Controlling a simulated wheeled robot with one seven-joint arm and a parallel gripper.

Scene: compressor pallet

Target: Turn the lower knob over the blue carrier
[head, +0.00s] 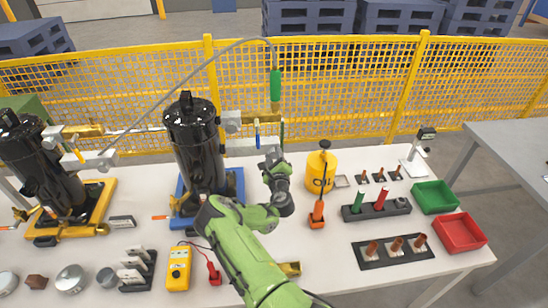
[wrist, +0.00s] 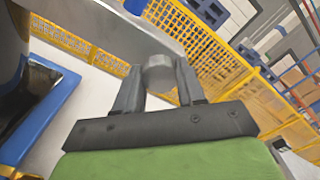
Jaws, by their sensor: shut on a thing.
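A black compressor (head: 196,145) stands upright in the blue carrier (head: 240,184) at the middle left of the table. The carrier's blue edge also shows at the left of the wrist view (wrist: 50,105). My gripper (head: 272,160) is to the right of the compressor, beneath the brass fitting with the blue handle. In the wrist view, my gripper's two fingers (wrist: 158,90) are shut on a grey round knob (wrist: 158,70), which sits under a grey metal arm. In the head view the knob is hidden by my gripper.
A second black compressor (head: 42,165) stands in a yellow carrier at left. A green-handled hose tool (head: 275,85) hangs above my gripper. A yellow oil can (head: 321,172) and an orange-based tool (head: 317,218) stand close at right.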

